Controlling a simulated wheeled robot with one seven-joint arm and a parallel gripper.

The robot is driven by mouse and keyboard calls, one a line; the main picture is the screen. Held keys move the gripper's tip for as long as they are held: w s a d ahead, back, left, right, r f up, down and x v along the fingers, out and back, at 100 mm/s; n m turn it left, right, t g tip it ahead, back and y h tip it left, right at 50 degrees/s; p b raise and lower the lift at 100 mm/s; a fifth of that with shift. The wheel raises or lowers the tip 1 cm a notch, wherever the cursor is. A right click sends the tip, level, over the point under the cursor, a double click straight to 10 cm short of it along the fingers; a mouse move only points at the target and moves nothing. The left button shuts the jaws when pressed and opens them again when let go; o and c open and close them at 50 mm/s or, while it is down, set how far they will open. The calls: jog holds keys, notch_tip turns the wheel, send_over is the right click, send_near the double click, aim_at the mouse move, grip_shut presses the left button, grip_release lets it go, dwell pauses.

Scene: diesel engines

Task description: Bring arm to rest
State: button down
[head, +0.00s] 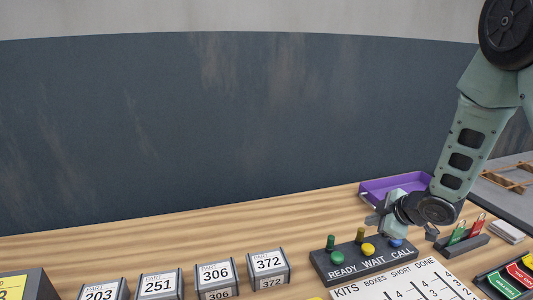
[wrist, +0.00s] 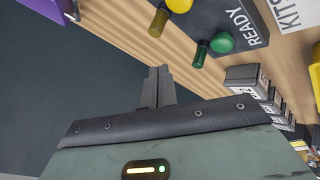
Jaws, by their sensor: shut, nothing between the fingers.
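My arm comes down from the upper right of the head view, over the right part of the wooden bench. My gripper (head: 373,220) is at its lower end, above the back of the READY WAIT CALL panel (head: 345,265) and in front of the purple tray (head: 372,196). In the wrist view my gripper (wrist: 158,72) has its fingers together with nothing between them. The arm hides part of the tray and the panel's right end.
The panel carries a green button (head: 337,258), a yellow button (head: 368,249), a blue button (head: 396,243) and upright pegs. Numbered part boxes (head: 268,265) line the front. A kits board (head: 410,285) lies front right. The bench's back left is clear.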

jog(key=s+a+r+m+g+h, duration=0.1)
jog(key=s+a+r+m+g, duration=0.45)
jog(key=s+a, duration=0.85)
jog(key=s+a+r+g, duration=0.1)
jog(key=s+a+r, duration=0.1)
jog(key=s, duration=0.7)
jog(key=s+a+r+g+h, duration=0.1)
jog(key=s+a+r, duration=0.2)
jog(key=s, duration=0.6)
jog(key=shift+s+a+g, duration=0.2)
jog(key=shift+a+g, duration=0.15)
jog(key=shift+a, duration=0.05)
jog(key=shift+n, duration=0.25)
